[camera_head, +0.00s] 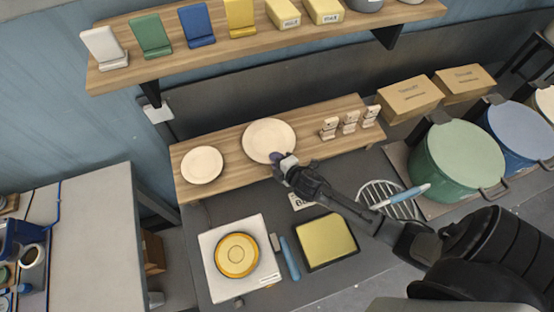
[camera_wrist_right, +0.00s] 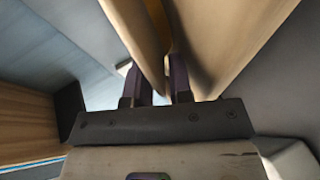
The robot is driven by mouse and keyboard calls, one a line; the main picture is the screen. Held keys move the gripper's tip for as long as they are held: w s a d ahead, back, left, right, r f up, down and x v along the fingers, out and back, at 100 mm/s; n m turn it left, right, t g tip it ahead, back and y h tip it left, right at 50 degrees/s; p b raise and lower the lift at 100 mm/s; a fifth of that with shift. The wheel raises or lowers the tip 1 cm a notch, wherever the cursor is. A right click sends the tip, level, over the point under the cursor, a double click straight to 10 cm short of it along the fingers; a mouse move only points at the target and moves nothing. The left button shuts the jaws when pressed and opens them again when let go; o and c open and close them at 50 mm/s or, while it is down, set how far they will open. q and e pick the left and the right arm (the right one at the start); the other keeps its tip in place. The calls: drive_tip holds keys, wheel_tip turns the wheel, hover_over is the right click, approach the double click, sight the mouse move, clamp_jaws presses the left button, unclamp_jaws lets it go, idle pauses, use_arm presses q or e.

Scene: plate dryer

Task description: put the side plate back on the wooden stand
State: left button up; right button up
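A cream round plate (camera_head: 268,138) is over the middle of the wooden stand (camera_head: 236,179); I cannot tell whether it touches the wood. My right gripper (camera_head: 283,160) is at this plate's front right rim. In the right wrist view the gripper's dark fingers (camera_wrist_right: 160,88) stand a narrow gap apart, with the pale plate edge (camera_wrist_right: 142,45) between them, and they look closed on it. A smaller cream plate (camera_head: 202,165) lies at the left end of the stand, apart from the gripper. My left gripper is not in view.
Several small white labelled stands (camera_head: 350,122) occupy the stand's right end. A shelf (camera_head: 180,65) with phone holders hangs above. In front are a yellow round dish (camera_head: 237,255) on a white square, a blue tool (camera_head: 290,259) and a yellow-topped tray (camera_head: 326,241). Large pots (camera_head: 460,160) stand right.

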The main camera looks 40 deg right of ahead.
drive_tip(key=shift+r, duration=0.2)
drive_tip(key=shift+s, duration=0.35)
drive_tip(key=s+a+r+m+g, duration=0.1)
drive_tip(key=s+a+m+g, duration=0.2)
drive_tip(key=s, duration=0.5)
drive_tip(key=s+a+r+m+g+y, duration=0.1)
drive_tip(key=s+a+r+m+g, duration=0.1)
drive_tip(key=s+m, duration=0.3)
drive_tip(key=s+a+r+m+g, duration=0.1)
drive_tip(key=s+a+m+g, duration=0.4)
drive_tip(key=s, duration=0.7)
drive_tip(key=shift+s+r, duration=0.2)
drive_tip(key=shift+r, duration=0.15)
